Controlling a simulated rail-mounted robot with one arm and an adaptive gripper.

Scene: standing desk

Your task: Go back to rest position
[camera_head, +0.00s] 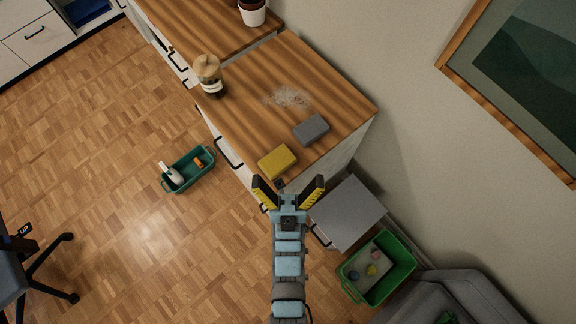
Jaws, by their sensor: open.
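My gripper (289,190) is open, its two black and yellow fingers spread apart. It appears at the near edge of the wooden desk top (335,85), just below a yellow sponge-like block (277,161) in the picture. Nothing shows between the fingers. The yellow block lies flat on the desk top; I cannot tell the height of my gripper over the edge. A grey block (311,130) lies further right on the same top.
A whitish scattered patch (288,98) and a lidded jar (209,76) are on the desk top. A plant pot (252,13) stands behind. A teal caddy (188,171) is on the floor. A grey surface (348,211) and green crate (408,261) are at the right. Open floor lies left.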

